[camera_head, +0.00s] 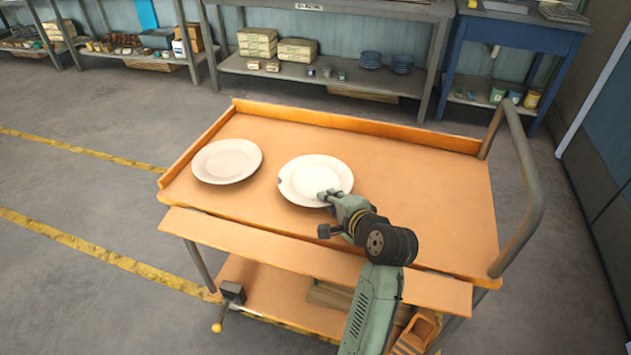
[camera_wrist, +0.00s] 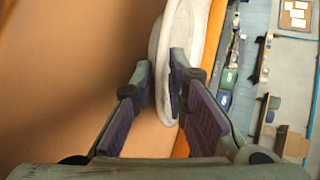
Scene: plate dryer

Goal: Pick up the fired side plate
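Two round plates lie on the orange cart top. The white plate (camera_head: 312,176) is near the middle, with a small dark mark on its left rim. The creamier plate (camera_head: 227,160) is to its left. I cannot tell from looks alone which one is the fired side plate. My gripper (camera_head: 330,196) is at the near right rim of the white plate. In the wrist view my gripper (camera_wrist: 162,78) is open, with the plate's rim (camera_wrist: 165,108) between its fingers. The right finger overlaps the plate; a thin gap shows at the left finger. Firm contact is not clear.
The cart (camera_head: 430,190) has a raised back lip and a grey handle (camera_head: 527,180) on the right. The cart top right of the white plate is clear. Shelves (camera_head: 340,80) with boxes and blue dishes stand behind, beside a blue table (camera_head: 520,40).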

